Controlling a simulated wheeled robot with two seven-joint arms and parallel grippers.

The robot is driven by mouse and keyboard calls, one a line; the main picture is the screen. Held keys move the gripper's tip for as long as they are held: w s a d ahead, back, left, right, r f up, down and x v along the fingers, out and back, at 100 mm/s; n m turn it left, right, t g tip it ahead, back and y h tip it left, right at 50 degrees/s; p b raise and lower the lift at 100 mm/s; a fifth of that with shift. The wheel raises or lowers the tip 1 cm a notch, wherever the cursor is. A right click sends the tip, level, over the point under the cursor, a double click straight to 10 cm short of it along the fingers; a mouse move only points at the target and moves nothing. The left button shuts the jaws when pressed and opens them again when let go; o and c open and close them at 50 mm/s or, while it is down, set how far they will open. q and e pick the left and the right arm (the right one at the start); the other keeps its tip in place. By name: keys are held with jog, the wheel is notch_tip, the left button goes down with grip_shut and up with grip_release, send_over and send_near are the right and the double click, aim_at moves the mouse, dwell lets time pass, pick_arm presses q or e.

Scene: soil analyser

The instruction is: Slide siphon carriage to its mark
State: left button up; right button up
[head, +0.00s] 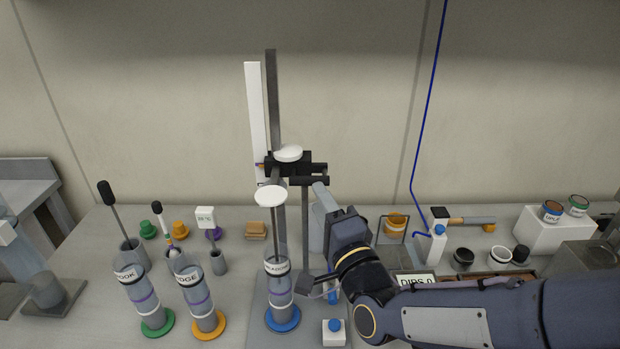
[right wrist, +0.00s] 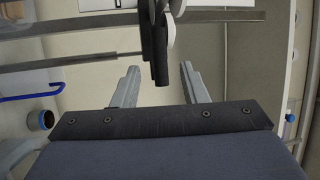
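The black siphon carriage (head: 288,164) sits on a dark upright post (head: 273,110) beside a white scale strip (head: 257,110). A small orange and purple mark (head: 260,165) shows at the strip, close to the carriage's level. Dark bars stick out to the carriage's right. My right gripper (head: 322,196) is just below and right of them. In the right wrist view its two fingers (right wrist: 159,70) are apart, with a dark carriage handle (right wrist: 160,62) lying in line with the gap between the tips. Contact cannot be told. My left gripper is not in view.
A cylinder with a blue base (head: 282,318) stands below the carriage. Two labelled cylinders stand left, on green (head: 157,324) and orange (head: 208,326) bases. A white block with a blue button (head: 334,332) is in front. Bottles and pots (head: 463,256) stand right.

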aim_at(308, 180)
jog(key=p+x, duration=0.1)
jog(key=x, duration=0.5)
jog(key=shift+w+a+p, duration=0.15)
jog(key=shift+w+p, duration=0.25)
grip_shut()
jog(key=shift+r, duration=0.1)
